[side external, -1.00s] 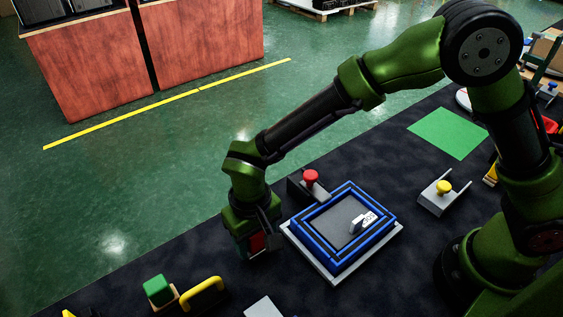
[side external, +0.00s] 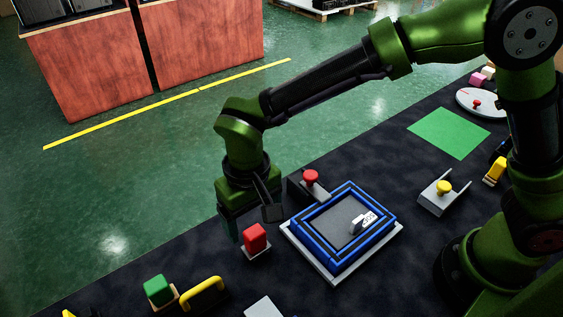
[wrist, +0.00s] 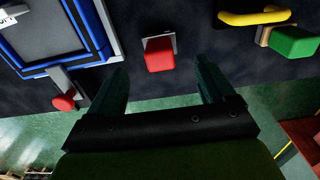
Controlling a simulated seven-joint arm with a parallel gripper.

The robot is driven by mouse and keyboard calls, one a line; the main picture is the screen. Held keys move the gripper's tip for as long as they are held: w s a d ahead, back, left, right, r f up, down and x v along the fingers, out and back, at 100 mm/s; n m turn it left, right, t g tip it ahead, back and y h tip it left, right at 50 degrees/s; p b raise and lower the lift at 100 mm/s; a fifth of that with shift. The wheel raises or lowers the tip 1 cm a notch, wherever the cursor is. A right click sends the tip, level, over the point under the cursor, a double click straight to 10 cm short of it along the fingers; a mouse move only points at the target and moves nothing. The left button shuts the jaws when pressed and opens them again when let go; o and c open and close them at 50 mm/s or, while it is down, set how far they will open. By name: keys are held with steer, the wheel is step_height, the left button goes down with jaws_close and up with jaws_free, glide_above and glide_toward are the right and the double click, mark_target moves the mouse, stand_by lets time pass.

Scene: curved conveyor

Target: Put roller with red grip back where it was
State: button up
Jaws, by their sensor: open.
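A red block-shaped grip (side external: 255,237) stands upright on a light grey base (side external: 257,254), on the dark mat left of the blue-framed tray. This looks like the roller with red grip, though no roller part can be made out. In the wrist view, the red grip (wrist: 158,56) lies just beyond the space between the fingers, with part of its grey base (wrist: 172,38) behind it. My gripper (side external: 251,215) is open and empty, above and slightly left of the red grip, apart from it. Both fingers of my gripper (wrist: 161,80) show in the wrist view.
The blue-framed tray (side external: 335,272) holds a small white labelled piece. A red round knob (side external: 311,176) on a dark block stands behind it. A green block (side external: 158,290) and yellow handle (side external: 203,291) lie front left. A yellow-knobbed holder (side external: 443,188) and green square (side external: 449,133) are right.

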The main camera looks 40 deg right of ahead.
step_height(320, 180, up, 5)
steer(key=s+d+r+m+t+y, duration=0.1)
steer(key=d+r, duration=0.3)
steer(key=d, duration=0.4)
steer(key=d+r+m+t+y, duration=0.1)
steer(key=d+r+t, duration=0.1)
steer(key=d+r, duration=0.4)
steer(key=s+d+m+t, duration=0.1)
steer(key=s+d+t, duration=0.1)
steer(key=s+d, duration=0.2)
steer(key=s+d+m+t, duration=0.1)
steer(key=s+d, duration=0.3)
steer(key=d, duration=0.4)
steer(key=shift+d+t, duration=0.25)
steer(key=shift+t, duration=0.35)
